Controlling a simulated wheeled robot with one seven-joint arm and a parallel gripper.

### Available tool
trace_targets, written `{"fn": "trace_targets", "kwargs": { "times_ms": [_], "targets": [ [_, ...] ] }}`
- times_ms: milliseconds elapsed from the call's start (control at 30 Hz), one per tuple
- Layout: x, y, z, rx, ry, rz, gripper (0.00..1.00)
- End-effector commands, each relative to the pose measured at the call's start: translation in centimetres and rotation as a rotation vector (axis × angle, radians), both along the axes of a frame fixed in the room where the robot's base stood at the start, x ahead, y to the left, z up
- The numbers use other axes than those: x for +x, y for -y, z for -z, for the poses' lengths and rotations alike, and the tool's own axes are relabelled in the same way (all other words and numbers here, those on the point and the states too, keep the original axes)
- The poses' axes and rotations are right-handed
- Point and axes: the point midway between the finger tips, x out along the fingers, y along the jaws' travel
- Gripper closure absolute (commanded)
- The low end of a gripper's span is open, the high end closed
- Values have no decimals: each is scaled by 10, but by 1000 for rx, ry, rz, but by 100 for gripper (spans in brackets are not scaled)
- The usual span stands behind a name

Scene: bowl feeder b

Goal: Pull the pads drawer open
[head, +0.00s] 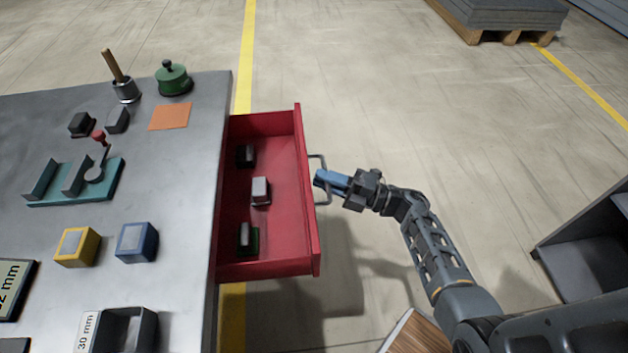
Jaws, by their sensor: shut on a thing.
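The pads drawer (308,195) is red and stands out from the right side of the grey metal bench. Inside it lie a dark pad block at the back (246,156), a light grey one in the middle (261,190) and a dark one with a grey top at the front (245,238). A thin grey bar handle (322,160) sits on the drawer's front panel. My gripper (322,180), with blue fingers, is shut on the handle from the right. The fingers hide the middle of the handle.
The bench top (185,215) carries a green lidded pot (173,79), an orange square (170,117), a teal fixture with a red-knobbed lever (75,182), and yellow (77,246) and blue (136,242) blocks. Open floor lies behind my arm. A dark grey cabinet (590,240) stands at the right.

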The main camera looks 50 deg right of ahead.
Motion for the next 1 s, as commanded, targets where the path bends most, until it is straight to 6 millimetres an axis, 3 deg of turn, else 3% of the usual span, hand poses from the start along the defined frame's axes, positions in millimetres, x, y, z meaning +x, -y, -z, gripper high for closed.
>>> {"fn": "trace_targets", "kwargs": {
  "times_ms": [367,400,600,867,1000],
  "targets": [
    [-2,1,1,0,-2,0,100],
    [-2,1,1,0,-2,0,81],
    [-1,1,1,0,-1,0,62],
    [-2,2,1,0,-1,1,62],
    [-14,8,4,-1,-1,3,62]
  ]
}}
